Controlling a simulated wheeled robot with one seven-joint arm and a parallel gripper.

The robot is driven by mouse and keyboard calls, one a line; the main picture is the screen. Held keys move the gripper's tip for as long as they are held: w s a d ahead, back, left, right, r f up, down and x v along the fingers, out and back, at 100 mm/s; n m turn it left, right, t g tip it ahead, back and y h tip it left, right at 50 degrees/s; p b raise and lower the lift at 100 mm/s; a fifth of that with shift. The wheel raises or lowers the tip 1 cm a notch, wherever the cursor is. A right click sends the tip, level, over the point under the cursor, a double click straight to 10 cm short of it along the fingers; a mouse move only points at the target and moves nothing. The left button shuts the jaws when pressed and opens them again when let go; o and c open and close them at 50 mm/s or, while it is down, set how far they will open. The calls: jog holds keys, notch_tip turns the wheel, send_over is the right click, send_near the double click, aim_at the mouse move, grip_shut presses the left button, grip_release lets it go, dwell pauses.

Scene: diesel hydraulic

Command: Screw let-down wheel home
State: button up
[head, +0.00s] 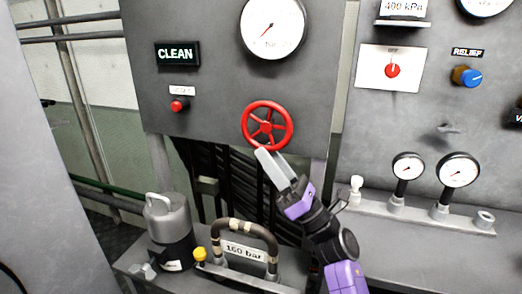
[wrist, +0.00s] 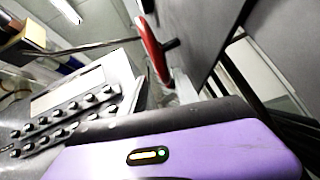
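The let-down wheel is a red spoked handwheel (head: 267,125) on the grey panel in the head view. In the wrist view the red wheel (wrist: 153,50) shows nearly edge-on, on a short dark stem. My gripper (head: 266,160), with pale fingers and a purple body, points up at the wheel's lower rim from below. The fingertips overlap or nearly meet the bottom of the rim in the head view; whether they touch it is unclear. The fingers lie close together in view, and any gap between them cannot be made out. Nothing is visibly held.
Below stand a grey canister (head: 168,230) and a curved hose (head: 247,228) by a 160 bar label. Small gauges (head: 407,167) stand at right.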

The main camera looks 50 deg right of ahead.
jog(key=s+d, duration=0.1)
jog(key=s, duration=1)
jog(key=shift+s+b, duration=0.2)
jog(key=shift+b, duration=0.2)
jog(key=shift+r, duration=0.1)
